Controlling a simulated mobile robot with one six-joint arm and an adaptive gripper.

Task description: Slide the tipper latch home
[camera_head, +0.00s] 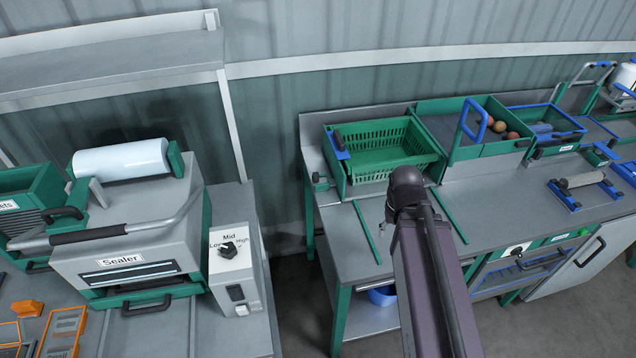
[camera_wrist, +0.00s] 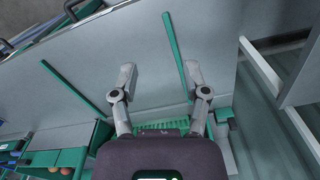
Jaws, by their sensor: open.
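The tipper is a green frame (camera_head: 341,180) at the back left of the grey bench, holding a slatted green crate (camera_head: 378,163). A small dark-knobbed fitting (camera_head: 320,184) at its left front corner looks like the latch; whether it is home is too small to tell. The same corner shows in the wrist view (camera_wrist: 226,117) at right. A blue plate with a black handle (camera_head: 338,143) is on the tipper's left side. My gripper (camera_wrist: 159,77) is open and empty above the bench in front of the tipper, its fingers wide apart. In the head view my arm mostly hides it.
Two green rails (camera_head: 367,232) lie on the bench in front of the tipper. A green bin with a blue handle (camera_head: 475,147) holds round produce to the right. A roller on a blue stand (camera_head: 580,182) is further right. A sealer (camera_head: 128,248) stands left, across a gap.

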